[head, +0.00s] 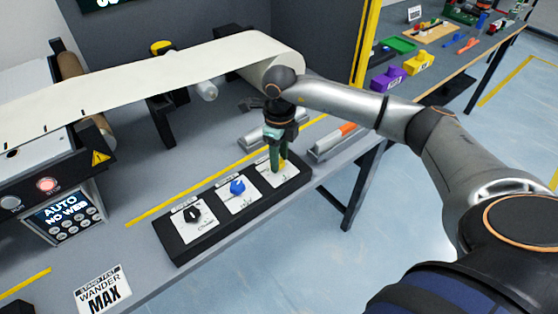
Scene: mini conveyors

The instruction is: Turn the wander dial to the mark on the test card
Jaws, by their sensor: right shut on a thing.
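A black control box (176,249) on the grey bench carries three dials on white plates. The left dial (193,214) is black and the middle dial (237,187) is blue. The right dial (283,165) shows a bit of yellow and is mostly hidden by my right gripper (279,165). That gripper points down and is shut on this right dial. The dial's pointer and plate marks are too covered or small to read. The test card (104,291) at the bench's front reads "WANDER MAX". My left gripper is out of view.
A wide cream web (150,68) runs over rollers behind the box. A machine panel (66,215) reading "AUTO NO WEB" stands at left. Grey rails, one with an orange part (347,130), lie beyond the box. Another table (440,62) with coloured parts is at the back right.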

